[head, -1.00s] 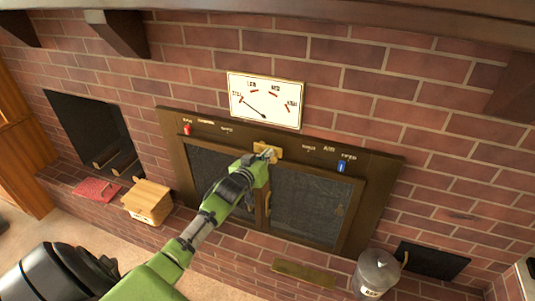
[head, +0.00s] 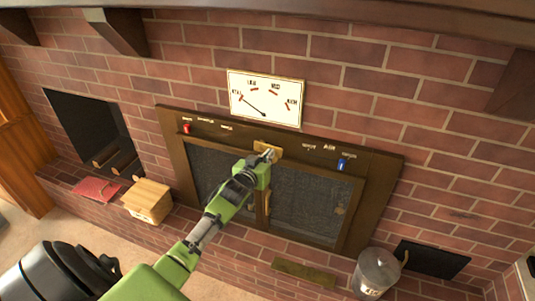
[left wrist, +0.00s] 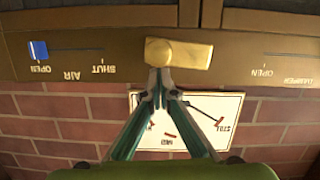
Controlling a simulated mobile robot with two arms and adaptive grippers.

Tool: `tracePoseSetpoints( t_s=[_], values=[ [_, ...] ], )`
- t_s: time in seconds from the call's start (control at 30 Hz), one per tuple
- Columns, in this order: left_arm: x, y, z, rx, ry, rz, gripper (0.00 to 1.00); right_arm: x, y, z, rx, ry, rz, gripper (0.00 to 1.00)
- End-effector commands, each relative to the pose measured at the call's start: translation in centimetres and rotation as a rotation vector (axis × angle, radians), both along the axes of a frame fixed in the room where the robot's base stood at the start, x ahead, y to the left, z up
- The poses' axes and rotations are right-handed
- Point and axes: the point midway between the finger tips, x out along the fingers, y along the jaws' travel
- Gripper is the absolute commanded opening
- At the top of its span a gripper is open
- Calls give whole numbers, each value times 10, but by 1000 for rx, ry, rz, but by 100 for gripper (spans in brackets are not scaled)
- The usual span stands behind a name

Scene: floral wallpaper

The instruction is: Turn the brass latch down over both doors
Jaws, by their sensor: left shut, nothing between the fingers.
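The brass latch (head: 259,147) is on the dark frame above the meeting line of the two doors. It shows whole in the left wrist view (left wrist: 185,54), where it lies level along the frame. The left door (head: 212,165) and the right door (head: 312,205) are mesh panels and look closed. My left gripper (head: 268,156) is shut and empty. In the left wrist view its fingertips (left wrist: 160,80) are together, right at the latch's edge near one end; I cannot tell whether they touch. In the head view the gripper hides part of the latch. My right gripper is not in view.
A gauge (head: 265,98) hangs above the frame. A red slider (head: 187,128) and a blue slider (head: 342,165) sit on the frame.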

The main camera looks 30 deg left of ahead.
Motion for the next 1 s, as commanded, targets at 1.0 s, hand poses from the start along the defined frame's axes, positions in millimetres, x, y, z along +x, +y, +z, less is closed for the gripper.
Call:
tracePoseSetpoints(
  t_s=[1.0],
  values=[
    [0,-1,-67,874,211,1,0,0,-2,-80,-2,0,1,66]
  ],
)
